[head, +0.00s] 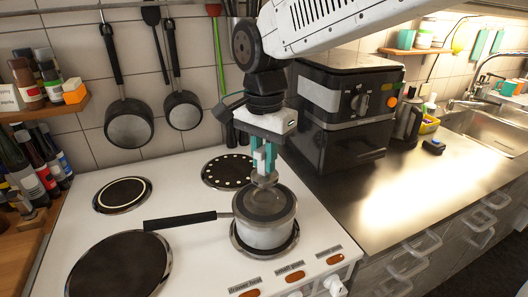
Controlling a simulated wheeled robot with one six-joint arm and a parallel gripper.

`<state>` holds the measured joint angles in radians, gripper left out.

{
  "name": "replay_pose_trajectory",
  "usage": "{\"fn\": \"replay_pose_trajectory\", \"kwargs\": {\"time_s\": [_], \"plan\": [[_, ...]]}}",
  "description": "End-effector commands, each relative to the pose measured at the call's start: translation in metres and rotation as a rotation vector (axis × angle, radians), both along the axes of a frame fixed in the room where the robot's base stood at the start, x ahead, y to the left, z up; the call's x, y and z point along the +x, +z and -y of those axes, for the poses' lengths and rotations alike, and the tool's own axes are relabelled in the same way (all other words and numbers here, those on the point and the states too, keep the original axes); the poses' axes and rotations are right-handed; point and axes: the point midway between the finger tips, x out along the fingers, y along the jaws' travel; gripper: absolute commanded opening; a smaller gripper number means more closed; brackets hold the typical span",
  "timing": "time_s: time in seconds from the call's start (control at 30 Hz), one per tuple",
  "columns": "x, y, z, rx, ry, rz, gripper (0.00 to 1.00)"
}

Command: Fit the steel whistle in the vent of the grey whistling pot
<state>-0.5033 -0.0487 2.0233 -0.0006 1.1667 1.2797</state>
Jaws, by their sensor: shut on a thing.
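The grey pot (262,238) stands on the front right hotplate of the white cooker, with its lid on and its long black handle (180,221) pointing left. My gripper (264,163) points down above the lid, its teal fingers shut on a small steel piece, the whistle (264,180). The whistle is just over the back part of the lid. I cannot tell whether it touches the lid or sits in the vent. The vent itself is hidden behind the whistle and fingers.
Three other hotplates (120,266) on the cooker are empty. A black air fryer (340,115) stands close to the right of my gripper. Pans (129,128) hang on the tiled wall. Bottles (30,165) crowd the left shelves. The steel counter (400,195) is mostly clear.

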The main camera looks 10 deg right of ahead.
Motion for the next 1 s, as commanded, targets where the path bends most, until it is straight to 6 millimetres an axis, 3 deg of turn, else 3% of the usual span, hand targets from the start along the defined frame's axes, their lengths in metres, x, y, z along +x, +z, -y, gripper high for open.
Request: {"fn": "replay_pose_trajectory", "kwargs": {"time_s": [1.0], "plan": [[0.000,-0.031,0.000,0.000,0.000,0.000,0.00]]}}
